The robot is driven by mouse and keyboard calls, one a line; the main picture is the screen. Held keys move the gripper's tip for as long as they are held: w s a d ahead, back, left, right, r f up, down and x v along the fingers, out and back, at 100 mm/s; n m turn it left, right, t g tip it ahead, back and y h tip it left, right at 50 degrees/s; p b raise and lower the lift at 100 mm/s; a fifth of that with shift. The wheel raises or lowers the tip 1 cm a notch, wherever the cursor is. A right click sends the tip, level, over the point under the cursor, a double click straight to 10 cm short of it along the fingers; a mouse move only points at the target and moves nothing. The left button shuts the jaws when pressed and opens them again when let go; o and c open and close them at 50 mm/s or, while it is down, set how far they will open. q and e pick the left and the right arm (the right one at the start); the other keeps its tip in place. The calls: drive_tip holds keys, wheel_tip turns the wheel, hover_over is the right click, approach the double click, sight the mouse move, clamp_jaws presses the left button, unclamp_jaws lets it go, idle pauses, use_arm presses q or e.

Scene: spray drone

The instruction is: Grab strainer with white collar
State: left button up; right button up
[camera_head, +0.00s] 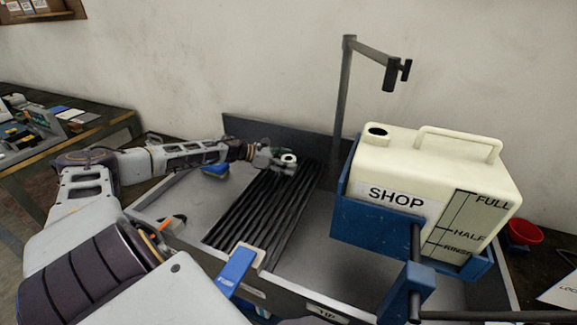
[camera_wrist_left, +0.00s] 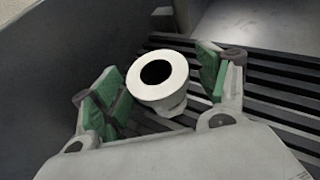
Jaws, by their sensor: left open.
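The strainer's white collar (camera_wrist_left: 136,92) is a white ring with a dark hole, seen in the left wrist view with a pale body below it. It also shows small in the head view (camera_head: 288,158) at the far end of the black slatted rack. My left gripper (camera_wrist_left: 158,82) is open, with one green-padded finger on each side of the collar and gaps between them. In the head view my left gripper (camera_head: 276,157) is over the back of the tray. The lower part of the strainer is partly hidden by the gripper's body. My right gripper does not show.
The black slatted rack (camera_head: 255,213) lies in a grey tray (camera_head: 165,205) with a dark back wall. A cream tank marked SHOP (camera_head: 385,160) stands in a blue holder (camera_head: 375,225) at right. A dark post (camera_head: 343,100) rises behind; a red cup (camera_head: 524,232) is far right.

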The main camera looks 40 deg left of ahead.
use_arm(q)
drive_tip(key=shift+w+d+f, duration=0.1)
drive_tip(key=shift+w+d, duration=0.05)
idle(0.5)
drive_tip(key=c, duration=1.1)
